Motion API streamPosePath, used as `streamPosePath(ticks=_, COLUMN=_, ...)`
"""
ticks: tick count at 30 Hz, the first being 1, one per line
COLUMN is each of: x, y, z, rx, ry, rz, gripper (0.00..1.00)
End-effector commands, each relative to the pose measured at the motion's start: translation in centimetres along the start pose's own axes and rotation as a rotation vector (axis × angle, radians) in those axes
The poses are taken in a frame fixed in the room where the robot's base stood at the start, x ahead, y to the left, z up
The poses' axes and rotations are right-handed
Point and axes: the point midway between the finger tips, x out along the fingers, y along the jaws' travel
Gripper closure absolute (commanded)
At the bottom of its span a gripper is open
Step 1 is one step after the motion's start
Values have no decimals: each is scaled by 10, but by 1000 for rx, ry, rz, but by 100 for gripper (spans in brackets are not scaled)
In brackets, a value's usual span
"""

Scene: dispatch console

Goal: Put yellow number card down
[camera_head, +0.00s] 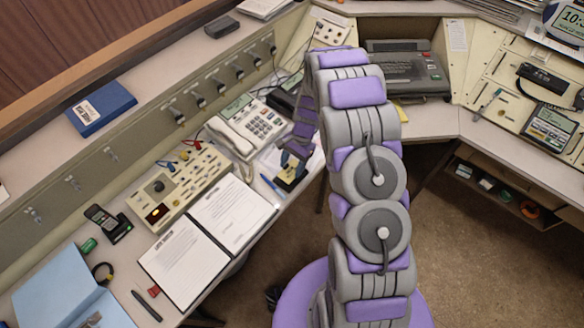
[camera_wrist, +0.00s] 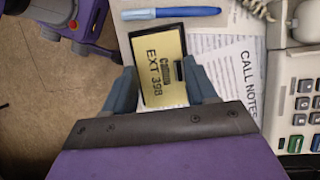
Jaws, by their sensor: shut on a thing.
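The yellow number card (camera_wrist: 165,60) has a black border and reads "EXT 398" in the wrist view. My gripper (camera_wrist: 162,90) is shut on it, with one finger at each side of its near part. In the head view, my gripper (camera_head: 293,160) is low at the desk's front edge, and the card (camera_head: 290,178) shows small and partly covered beneath it. I cannot tell whether the card touches the desk.
A blue pen (camera_wrist: 172,13) lies just beyond the card. A "CALL NOTES" sheet (camera_wrist: 245,72) lies to its right, then a desk phone (camera_head: 247,127). An open binder (camera_head: 185,262) and a button console (camera_head: 180,187) are to the left. Floor lies beyond the desk edge.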

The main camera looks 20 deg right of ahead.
Motion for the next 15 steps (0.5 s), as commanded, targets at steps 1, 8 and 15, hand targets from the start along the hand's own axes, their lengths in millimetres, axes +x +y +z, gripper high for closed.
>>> streamPosePath(ticks=1, x=10, y=0, z=-3, rx=1, ry=-2, rz=2, gripper=75)
streamPosePath(ticks=8, x=14, y=0, z=-5, rx=1, ry=-1, rz=0, gripper=75)
streamPosePath(ticks=15, x=17, y=0, z=-6, rx=1, ry=-2, rz=1, gripper=75)
